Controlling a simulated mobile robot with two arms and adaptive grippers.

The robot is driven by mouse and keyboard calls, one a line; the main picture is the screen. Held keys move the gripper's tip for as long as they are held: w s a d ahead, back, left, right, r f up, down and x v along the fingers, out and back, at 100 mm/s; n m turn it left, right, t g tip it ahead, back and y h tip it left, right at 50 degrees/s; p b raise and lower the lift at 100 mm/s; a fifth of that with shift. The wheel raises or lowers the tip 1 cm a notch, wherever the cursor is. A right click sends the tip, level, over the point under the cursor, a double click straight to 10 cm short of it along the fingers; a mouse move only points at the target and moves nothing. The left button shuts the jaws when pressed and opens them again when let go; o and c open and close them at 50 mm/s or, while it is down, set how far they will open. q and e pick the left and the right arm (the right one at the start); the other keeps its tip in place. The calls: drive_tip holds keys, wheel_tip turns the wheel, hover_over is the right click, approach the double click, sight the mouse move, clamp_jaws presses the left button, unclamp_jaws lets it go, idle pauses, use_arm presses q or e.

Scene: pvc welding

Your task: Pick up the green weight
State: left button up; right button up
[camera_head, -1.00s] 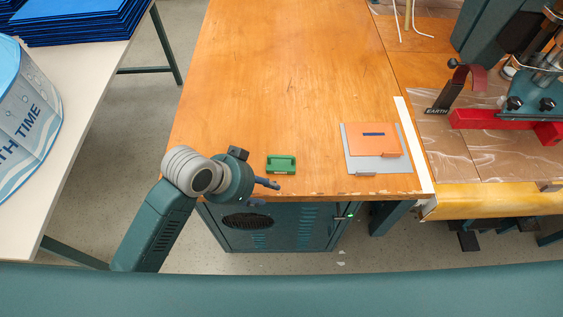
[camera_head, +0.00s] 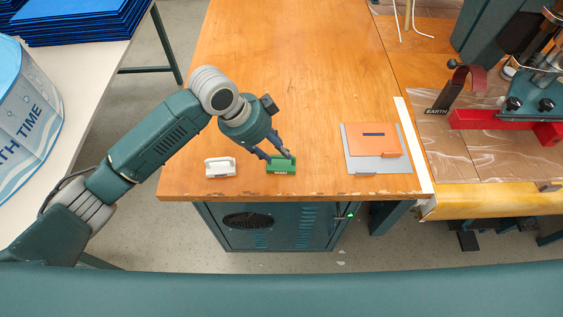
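The green weight (camera_head: 281,167) lies near the front edge of the wooden table. It is a small block with a handle on top and a pale label on its front. My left gripper (camera_head: 275,155) reaches in from the left and above in the picture. Its two dark fingers are spread apart at the weight's far side, one by its left end and one over its top. I cannot tell whether they touch it. My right gripper does not show.
A similar white weight (camera_head: 220,167) lies to the left of the green one. To the right, an orange plate (camera_head: 375,145) rests on a grey plate (camera_head: 352,165). A red part (camera_head: 490,120) stands farther right. The table's middle (camera_head: 300,60) is clear.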

sight(282, 157)
use_arm(q)
drive_tip(key=shift+a+p+x, duration=0.2)
drive_tip(key=shift+p+x, duration=0.15)
drive_tip(key=shift+x, duration=1.1)
drive_tip(key=shift+a+p+x, duration=0.15)
drive_tip(key=shift+p+x, duration=0.2)
drive_tip(key=shift+x, duration=1.05)
drive_tip(key=shift+w+f, duration=0.1)
drive_tip(key=shift+f, duration=0.05)
drive_tip(key=shift+c, duration=0.3)
clamp_jaws()
